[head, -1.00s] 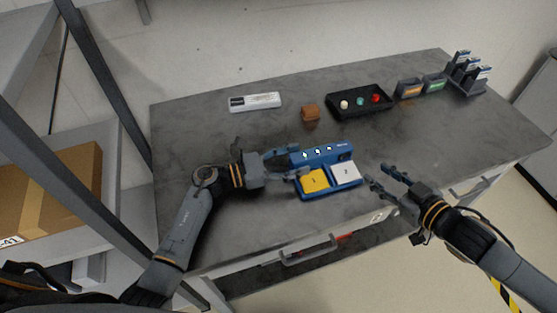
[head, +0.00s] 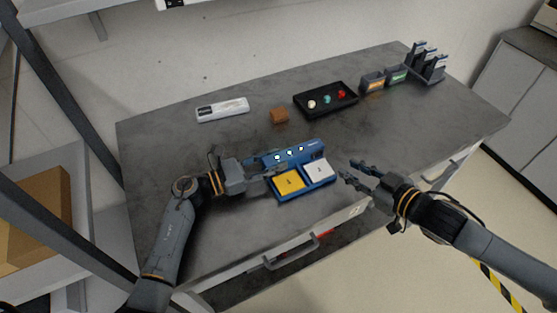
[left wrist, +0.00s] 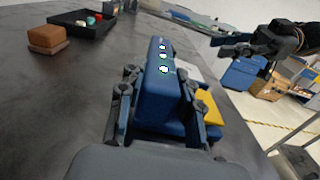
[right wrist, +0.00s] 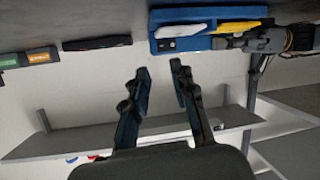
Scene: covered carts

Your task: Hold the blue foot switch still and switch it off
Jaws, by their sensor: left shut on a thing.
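The blue foot switch (head: 313,146) lies on the grey table, with a yellow pedal (head: 288,182) on the left and a white pedal (head: 318,169) on the right. Several small lights glow on its raised back housing. My left gripper (head: 268,170) is shut on the left end of that housing; the left wrist view shows one finger on each side of the blue housing (left wrist: 157,100). My right gripper (head: 348,171) is open and empty, just right of the white pedal and apart from it. It also shows open in the right wrist view (right wrist: 160,75).
Behind the switch are a brown block (head: 279,116), a white labelled device (head: 222,109) and a black tray (head: 326,112) with coloured knobs. Orange and green labelled boxes (head: 373,82) and a dark rack (head: 425,70) stand back right. The table's front edge, with a drawer handle (head: 290,252), is near.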

